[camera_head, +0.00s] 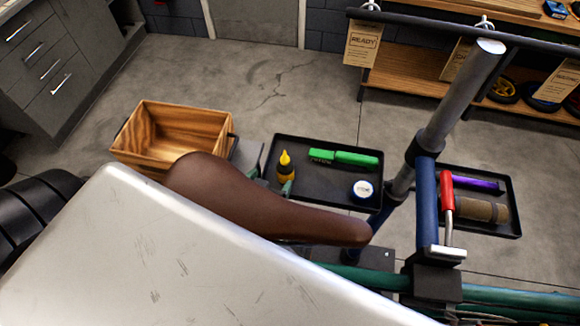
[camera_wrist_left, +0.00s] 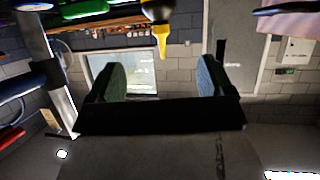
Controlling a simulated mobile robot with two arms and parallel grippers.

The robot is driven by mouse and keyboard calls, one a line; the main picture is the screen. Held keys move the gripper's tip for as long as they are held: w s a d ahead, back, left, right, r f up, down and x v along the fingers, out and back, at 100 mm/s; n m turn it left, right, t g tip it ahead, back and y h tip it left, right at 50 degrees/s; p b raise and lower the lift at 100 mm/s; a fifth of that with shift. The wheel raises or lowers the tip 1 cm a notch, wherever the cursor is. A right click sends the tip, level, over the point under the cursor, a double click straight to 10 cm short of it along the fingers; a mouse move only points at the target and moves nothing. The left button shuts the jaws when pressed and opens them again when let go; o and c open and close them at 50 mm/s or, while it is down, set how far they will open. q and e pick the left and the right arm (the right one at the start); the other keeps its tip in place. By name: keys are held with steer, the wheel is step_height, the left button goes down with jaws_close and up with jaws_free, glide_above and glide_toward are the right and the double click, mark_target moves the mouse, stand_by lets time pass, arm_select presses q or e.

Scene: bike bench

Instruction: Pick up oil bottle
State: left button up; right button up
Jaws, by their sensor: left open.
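The oil bottle (camera_head: 285,163), yellow with a dark band and a pointed nozzle, stands upright at the left end of the black middle tray (camera_head: 325,197). My left gripper (camera_head: 269,178) is open beside the bottle, partly hidden behind the brown saddle. One greenish finger overlaps the bottle's lower part in the head view; I cannot tell if it touches. In the left wrist view, which is upside down, the bottle's yellow nozzle (camera_wrist_left: 161,40) shows at the top, centred between the two spread fingers. The lower bottle is cut off there. My right gripper is not in view.
The brown saddle (camera_head: 240,205) lies close in front. A wooden crate (camera_head: 165,130) is left of the tray. A green brush (camera_head: 343,157) and a round white-blue tin (camera_head: 362,189) share the tray. A repair-stand post (camera_head: 425,200) and second tray (camera_head: 485,226) are right.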

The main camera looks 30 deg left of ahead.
mark_target(282, 174)
arm_select(q)
steer(key=w+f+b, duration=0.1)
steer(key=f, duration=0.1)
steer(key=w+f+b, duration=0.1)
steer(key=w+f, duration=0.1)
steer(key=w+f+b, duration=0.1)
steer(key=w+f, duration=0.1)
steer(key=f, duration=0.1)
steer(key=shift+a, duration=0.25)
steer(key=shift+w+a+f, duration=0.1)
steer(key=shift+w, duration=0.55)
steer(key=p+x, duration=0.1)
steer(key=x, duration=0.2)
steer(key=shift+a, duration=0.1)
steer(key=shift+w+f, duration=0.25)
steer(key=shift+w, duration=0.2)
steer(key=shift+s, duration=0.1)
steer(key=shift+c, duration=1)
steer(key=c, duration=0.8)
steer(key=shift+c, duration=0.2)
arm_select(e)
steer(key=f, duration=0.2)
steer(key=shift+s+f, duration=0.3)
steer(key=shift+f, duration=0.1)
